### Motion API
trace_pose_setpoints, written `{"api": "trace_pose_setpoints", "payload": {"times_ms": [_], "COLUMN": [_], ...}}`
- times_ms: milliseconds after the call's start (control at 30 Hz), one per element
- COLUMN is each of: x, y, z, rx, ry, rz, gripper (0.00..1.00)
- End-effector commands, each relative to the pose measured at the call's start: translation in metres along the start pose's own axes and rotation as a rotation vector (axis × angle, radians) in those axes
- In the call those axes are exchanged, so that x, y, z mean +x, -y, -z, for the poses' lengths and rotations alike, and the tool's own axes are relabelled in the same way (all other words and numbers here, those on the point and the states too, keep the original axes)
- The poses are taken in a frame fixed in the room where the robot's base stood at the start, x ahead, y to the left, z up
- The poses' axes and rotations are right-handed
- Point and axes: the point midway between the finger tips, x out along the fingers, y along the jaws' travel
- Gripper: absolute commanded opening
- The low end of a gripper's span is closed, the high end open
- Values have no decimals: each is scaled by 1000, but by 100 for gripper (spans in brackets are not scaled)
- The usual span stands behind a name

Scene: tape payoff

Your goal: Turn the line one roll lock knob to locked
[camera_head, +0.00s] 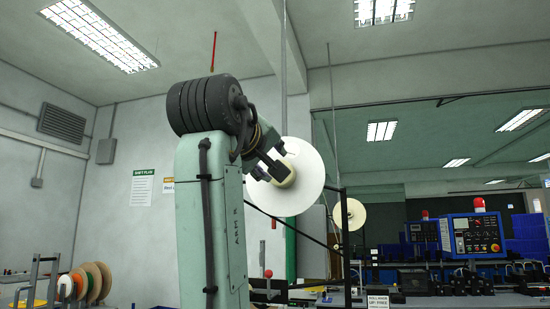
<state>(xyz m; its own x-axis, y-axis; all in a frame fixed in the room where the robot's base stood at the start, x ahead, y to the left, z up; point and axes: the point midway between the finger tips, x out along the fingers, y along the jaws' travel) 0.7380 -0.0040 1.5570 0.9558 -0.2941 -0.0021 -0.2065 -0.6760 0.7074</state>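A large white tape roll (309,187) hangs upright in the middle of the view. A cream round hub or knob (287,180) shows at its centre, partly behind my gripper. I cannot tell for sure that this is the roll lock knob, nor how it is turned. My gripper (276,168) is dark and sits in front of the roll, over the hub's upper left. Its fingers are small and overlap the hub, so I cannot tell whether they touch it or close on it. A small placard (378,301) at the bottom reads roughly "ROLL LOCK, UP = FREE".
A second, smaller cream roll (350,214) stands farther back. A blue control panel (473,236) with a red beacon is at right. Several coloured spools (92,283) stand at lower left. A red ball-topped lever (268,273) is below the roll.

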Motion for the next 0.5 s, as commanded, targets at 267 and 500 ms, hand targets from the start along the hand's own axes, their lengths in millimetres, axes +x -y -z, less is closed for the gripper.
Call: {"api": "trace_pose_setpoints", "payload": {"times_ms": [267, 500], "x": [40, 47], "y": [-1, 0], "z": [2, 0], "rx": [0, 0], "ry": [0, -2], "rz": [1, 0], "gripper": [37, 37]}}
